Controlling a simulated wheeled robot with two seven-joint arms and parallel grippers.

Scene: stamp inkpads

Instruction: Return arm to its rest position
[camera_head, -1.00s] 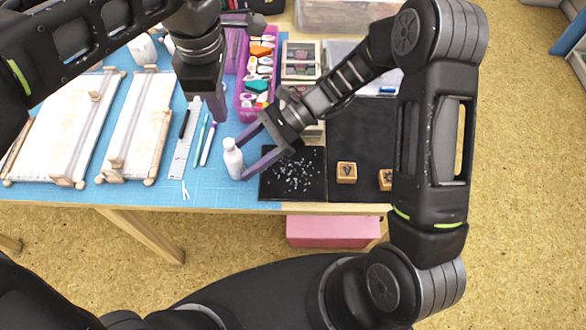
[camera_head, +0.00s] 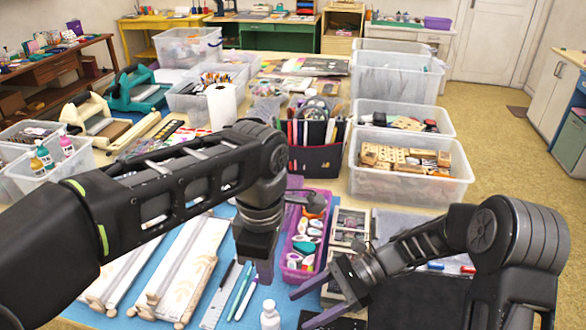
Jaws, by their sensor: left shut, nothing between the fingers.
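My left gripper (camera_head: 264,277) points down over the table, shut and empty, to the left of the purple tray (camera_head: 287,255). My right gripper (camera_head: 297,309) reaches in from the right, with its two dark fingers spread apart and nothing seen between them. A small white bottle (camera_head: 270,316) stands just left of the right fingertips, partly cut off by the bottom edge.
Several pens and a ruler (camera_head: 214,306) lie left of the bottle. White scrolls (camera_head: 180,265) lie farther left. A black pen organizer (camera_head: 316,157) and clear bins (camera_head: 408,180) stand behind the arms. The blue mat (camera_head: 232,322) has little bare room.

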